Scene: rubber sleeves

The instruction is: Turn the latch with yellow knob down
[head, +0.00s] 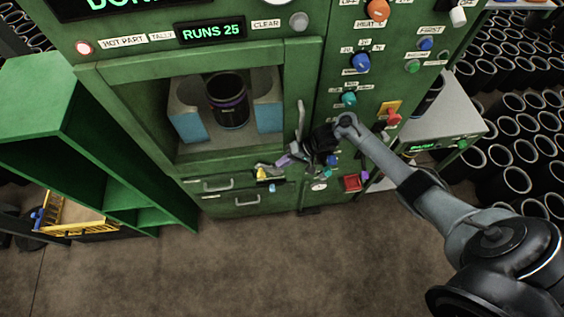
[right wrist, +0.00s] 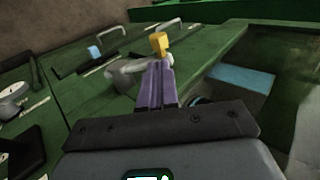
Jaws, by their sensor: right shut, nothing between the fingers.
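The yellow knob (head: 262,173) is on the front of the green machine, below the window opening. In the right wrist view the yellow knob (right wrist: 159,43) stands just beyond my fingertips, with a grey lever-like part (right wrist: 122,72) beside it. My right gripper (head: 283,160) is at the right of the knob in the head view, its purple fingers pointing toward it. The purple fingers (right wrist: 161,68) are together and hold nothing. I cannot tell whether they touch the knob. The latch is partly hidden by the fingers. My left gripper is not in view.
A dark sleeve (head: 228,105) stands between blue-sided blocks in the open window. A grey upright handle (head: 300,118) is close to my right wrist. The floor in front is clear.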

